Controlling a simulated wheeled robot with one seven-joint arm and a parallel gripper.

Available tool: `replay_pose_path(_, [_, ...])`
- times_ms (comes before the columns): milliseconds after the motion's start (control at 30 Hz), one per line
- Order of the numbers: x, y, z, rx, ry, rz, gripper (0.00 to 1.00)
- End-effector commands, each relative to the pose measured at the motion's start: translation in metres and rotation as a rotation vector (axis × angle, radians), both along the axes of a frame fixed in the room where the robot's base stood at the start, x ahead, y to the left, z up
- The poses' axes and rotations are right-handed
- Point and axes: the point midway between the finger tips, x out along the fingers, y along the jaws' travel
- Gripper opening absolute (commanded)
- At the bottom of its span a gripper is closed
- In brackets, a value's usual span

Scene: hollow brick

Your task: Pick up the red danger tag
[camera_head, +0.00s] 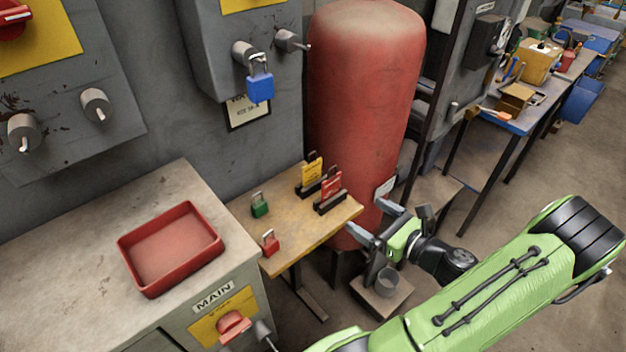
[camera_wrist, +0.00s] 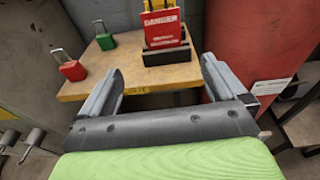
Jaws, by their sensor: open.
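The red danger tag (camera_head: 331,184) stands upright in a black holder (camera_head: 330,204) near the right end of a small wooden table. My gripper (camera_head: 376,219) is open and empty, just off the table's right end in the head view. In the wrist view its two fingers (camera_wrist: 160,82) point toward the table, with the tag ahead between them and apart from them. The tag's lower edge is hidden in the holder.
A yellow tag (camera_head: 312,170) in its own holder stands behind the red one. A green padlock (camera_head: 260,205) and a red padlock (camera_head: 270,243) sit left on the table (camera_head: 285,225). A red tank (camera_head: 365,90) rises close behind. A red tray (camera_head: 170,248) lies on the left cabinet.

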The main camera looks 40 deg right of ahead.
Motion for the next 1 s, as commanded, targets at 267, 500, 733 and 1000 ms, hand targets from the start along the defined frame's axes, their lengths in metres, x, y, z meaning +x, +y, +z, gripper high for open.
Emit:
replay_pose_path(267, [0.033, -0.002, -0.008, 0.018, -0.012, -0.016, 0.98])
replay_pose_path(500, [0.088, 0.0, -0.017, 0.017, -0.011, -0.018, 0.98])
replay_pose_path(733, [0.119, 0.0, -0.022, 0.015, -0.013, -0.017, 0.98])
replay_pose_path(1000, [0.153, 0.0, -0.028, 0.017, -0.009, -0.021, 0.98])
